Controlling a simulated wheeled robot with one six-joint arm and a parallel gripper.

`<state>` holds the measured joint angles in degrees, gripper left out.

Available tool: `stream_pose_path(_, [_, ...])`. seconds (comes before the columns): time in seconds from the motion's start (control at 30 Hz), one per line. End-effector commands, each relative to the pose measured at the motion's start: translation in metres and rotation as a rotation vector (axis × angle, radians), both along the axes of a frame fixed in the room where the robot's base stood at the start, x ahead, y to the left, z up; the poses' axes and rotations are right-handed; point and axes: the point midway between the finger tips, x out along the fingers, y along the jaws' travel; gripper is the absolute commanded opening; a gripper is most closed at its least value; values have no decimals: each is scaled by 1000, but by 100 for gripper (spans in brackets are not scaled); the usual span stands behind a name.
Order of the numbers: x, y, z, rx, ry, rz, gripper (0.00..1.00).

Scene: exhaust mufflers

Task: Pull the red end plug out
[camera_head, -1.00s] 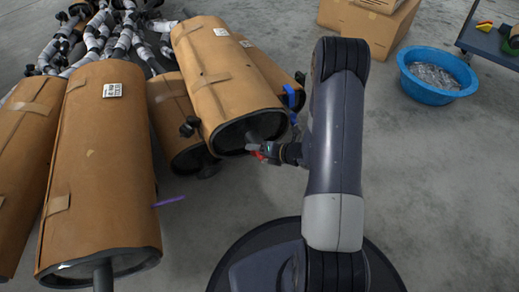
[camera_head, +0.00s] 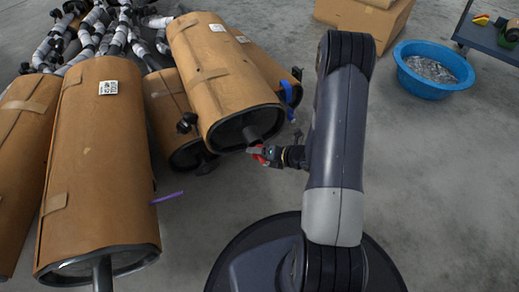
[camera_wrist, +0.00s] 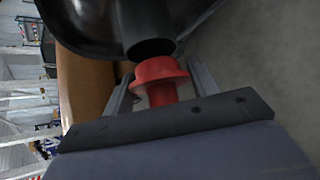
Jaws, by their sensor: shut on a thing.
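The red end plug (camera_wrist: 160,74) is between the two fingers of my gripper (camera_wrist: 163,86) in the wrist view, its wide flange towards the pipe. My gripper is shut on it. The dark tail pipe (camera_wrist: 149,38) of the muffler is just beyond the plug, and its round end shows above the flange. The plug looks out of the pipe, close in front of its end. In the head view my gripper (camera_head: 262,154) holds the red plug just below the pipe (camera_head: 252,135) of the brown-wrapped muffler (camera_head: 222,75). The fingers partly hide the plug there.
More wrapped mufflers (camera_head: 100,165) lie to the left, with a purple strip (camera_head: 167,197) on the floor beside one. A blue tub (camera_head: 425,87), a cardboard box (camera_head: 365,20) and a dark cart (camera_head: 490,35) stand at the back right.

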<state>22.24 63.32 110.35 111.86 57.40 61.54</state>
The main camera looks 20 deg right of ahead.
Motion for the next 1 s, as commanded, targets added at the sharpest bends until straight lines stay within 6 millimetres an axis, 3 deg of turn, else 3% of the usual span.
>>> stream_pose_path(1.0, [-37, -5, 1, 1, -1, 0, 33])
